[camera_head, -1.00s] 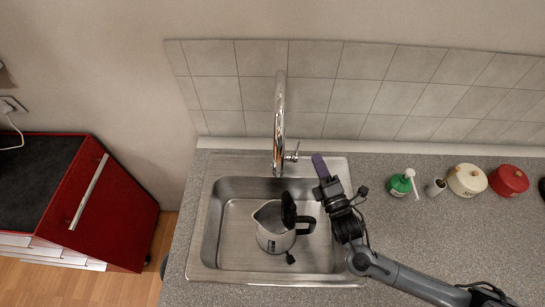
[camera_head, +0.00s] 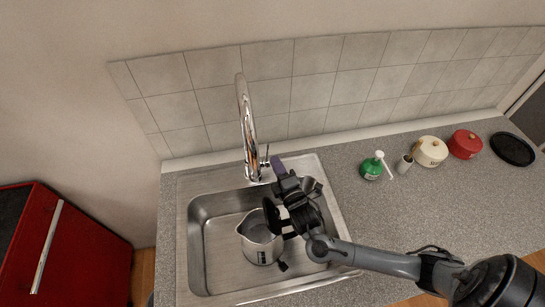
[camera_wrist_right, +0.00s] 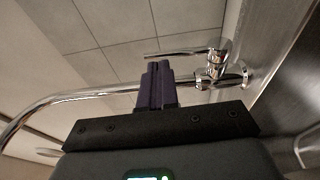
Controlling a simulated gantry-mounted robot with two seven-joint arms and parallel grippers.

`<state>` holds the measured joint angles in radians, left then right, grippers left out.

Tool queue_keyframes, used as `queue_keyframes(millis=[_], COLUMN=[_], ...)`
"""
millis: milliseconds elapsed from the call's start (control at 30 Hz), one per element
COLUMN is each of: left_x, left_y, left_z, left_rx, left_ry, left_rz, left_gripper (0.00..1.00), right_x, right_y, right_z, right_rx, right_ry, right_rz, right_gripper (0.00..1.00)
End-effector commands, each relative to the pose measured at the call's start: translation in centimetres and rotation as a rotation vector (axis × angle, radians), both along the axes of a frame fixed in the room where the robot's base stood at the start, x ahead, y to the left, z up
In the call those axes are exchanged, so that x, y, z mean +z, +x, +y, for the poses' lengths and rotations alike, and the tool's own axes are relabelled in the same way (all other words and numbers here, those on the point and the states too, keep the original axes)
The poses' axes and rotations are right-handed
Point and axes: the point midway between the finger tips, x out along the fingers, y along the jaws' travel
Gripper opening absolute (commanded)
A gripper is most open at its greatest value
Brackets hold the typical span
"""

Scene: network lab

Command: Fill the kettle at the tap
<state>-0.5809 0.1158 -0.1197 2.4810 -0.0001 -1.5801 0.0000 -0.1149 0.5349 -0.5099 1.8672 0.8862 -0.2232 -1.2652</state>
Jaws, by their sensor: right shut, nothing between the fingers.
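The kettle (camera_head: 262,244), a steel jug with a black handle and its black lid raised, stands upright in the sink basin, partly hidden by my right arm. The chrome tap (camera_head: 247,125) rises behind the sink; no stream of water shows. Its small lever (camera_head: 265,161) sticks out at the right of its base. My right gripper (camera_head: 278,166), with purple fingers, is shut and empty just right of the lever. In the right wrist view the fingertips (camera_wrist_right: 155,70) are close to the lever (camera_wrist_right: 182,53); whether they touch cannot be told. My left gripper is out of view.
The steel sink (camera_head: 187,283) is set in a grey counter (camera_head: 400,215). A green soap bottle (camera_head: 372,168), a white pot (camera_head: 431,152) and a red pot (camera_head: 465,145) stand along the back right. A tiled wall (camera_head: 310,90) is behind. The counter's front right is mostly clear.

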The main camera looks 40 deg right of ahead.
Motion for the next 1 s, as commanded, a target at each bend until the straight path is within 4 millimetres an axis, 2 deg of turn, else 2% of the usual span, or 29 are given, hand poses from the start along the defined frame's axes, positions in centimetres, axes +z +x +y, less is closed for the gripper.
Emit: queue_keyframes(millis=[100,300,767,1000], left_x=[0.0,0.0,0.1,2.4], left_y=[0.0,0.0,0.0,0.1], left_z=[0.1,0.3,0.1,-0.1], left_rx=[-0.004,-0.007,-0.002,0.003], left_ry=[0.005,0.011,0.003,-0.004], left_rz=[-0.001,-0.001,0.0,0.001], left_gripper=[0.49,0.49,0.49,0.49], right_x=[0.1,0.1,0.1,0.8], right_y=[1.5,2.8,3.1,4.0], right_z=[-0.5,-0.9,-1.0,-1.3], right_rx=[0.0,0.001,0.001,0.0], right_ry=[0.0,0.0,0.002,0.021], right_rz=[-0.001,0.001,0.002,0.036], right_gripper=[0.0,0.0,0.0,0.0])
